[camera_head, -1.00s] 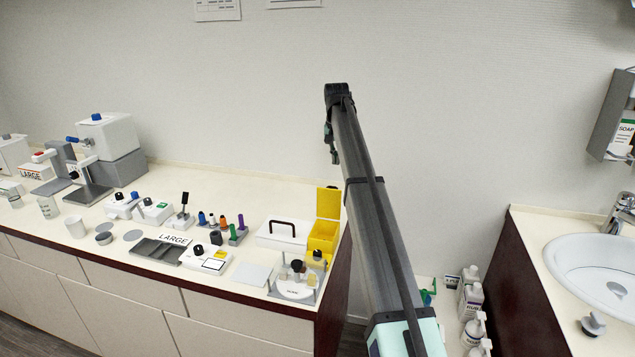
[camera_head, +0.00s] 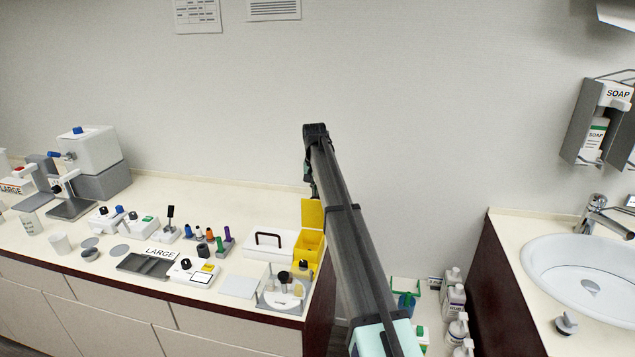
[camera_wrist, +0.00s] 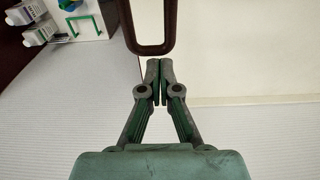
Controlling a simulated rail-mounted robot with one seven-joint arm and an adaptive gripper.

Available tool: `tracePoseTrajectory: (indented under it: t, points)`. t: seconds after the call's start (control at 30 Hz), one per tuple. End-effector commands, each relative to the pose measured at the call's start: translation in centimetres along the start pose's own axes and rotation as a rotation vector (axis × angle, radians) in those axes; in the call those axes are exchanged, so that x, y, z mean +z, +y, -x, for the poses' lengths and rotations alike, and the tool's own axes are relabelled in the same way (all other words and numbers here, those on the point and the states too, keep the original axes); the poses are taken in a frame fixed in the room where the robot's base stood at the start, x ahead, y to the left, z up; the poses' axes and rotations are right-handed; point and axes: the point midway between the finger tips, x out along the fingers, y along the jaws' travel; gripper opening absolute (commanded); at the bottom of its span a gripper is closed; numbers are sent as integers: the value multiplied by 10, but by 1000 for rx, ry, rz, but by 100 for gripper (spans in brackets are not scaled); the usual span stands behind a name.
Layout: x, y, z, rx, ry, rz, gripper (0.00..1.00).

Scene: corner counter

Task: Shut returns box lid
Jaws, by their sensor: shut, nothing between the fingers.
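The yellow box (camera_head: 309,245) stands open at the right end of the counter in the head view. Its yellow lid (camera_head: 312,214) stands upright at the back of the box. My gripper (camera_head: 313,192) points down just above the lid's top edge in the picture; the head view does not settle the depth between them. In the wrist view my gripper (camera_wrist: 159,63) has its fingertips together with nothing between them. A dark brown loop (camera_wrist: 152,50) lies just ahead of the fingertips; I cannot tell what it belongs to. No yellow shows in the wrist view.
A white case (camera_head: 281,250) with a dark handle is left of the yellow box. A stand with small knobs (camera_head: 280,301) is in front. The counter (camera_head: 215,187) is clear behind. Bottles (camera_head: 453,302) stand lower right, with a sink (camera_head: 590,270) beyond.

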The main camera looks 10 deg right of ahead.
Motion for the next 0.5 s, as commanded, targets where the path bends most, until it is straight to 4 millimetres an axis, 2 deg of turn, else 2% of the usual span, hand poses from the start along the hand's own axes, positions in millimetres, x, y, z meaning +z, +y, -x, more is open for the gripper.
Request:
tracePoseTrajectory:
  t: [0.13, 0.5]
  points:
    - [7, 0, 2, 0, 0, 0, 0]
    - [8, 0, 2, 0, 0, 0, 0]
